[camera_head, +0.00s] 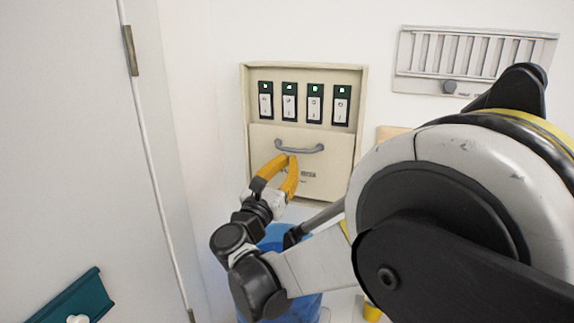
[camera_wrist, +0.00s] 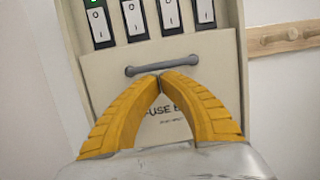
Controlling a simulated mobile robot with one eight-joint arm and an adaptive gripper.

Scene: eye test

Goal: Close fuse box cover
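The fuse box (camera_head: 360,100) is a cream box on the wall, also in the wrist view (camera_wrist: 238,14). Its cream cover (camera_head: 330,177) spans the lower part, with dark lettering, and shows in the wrist view (camera_wrist: 105,82). Several switches (camera_head: 289,103) are exposed above it. A grey curved handle (camera_head: 312,150) crosses the cover's upper part; it is also in the wrist view (camera_wrist: 178,63). My gripper (camera_head: 289,157) has yellow fingers whose tips meet just below the handle bar, as the wrist view shows (camera_wrist: 160,77). Nothing shows between the tips. Contact with the handle is unclear.
A slatted grey vent (camera_head: 475,55) is on the wall at right. A pale door (camera_head: 75,140) stands at left. A blue object (camera_head: 305,307) is below the box, partly hidden by my arm. A teal object (camera_head: 80,298) is at lower left. A wooden rail (camera_wrist: 285,38) is right of the box.

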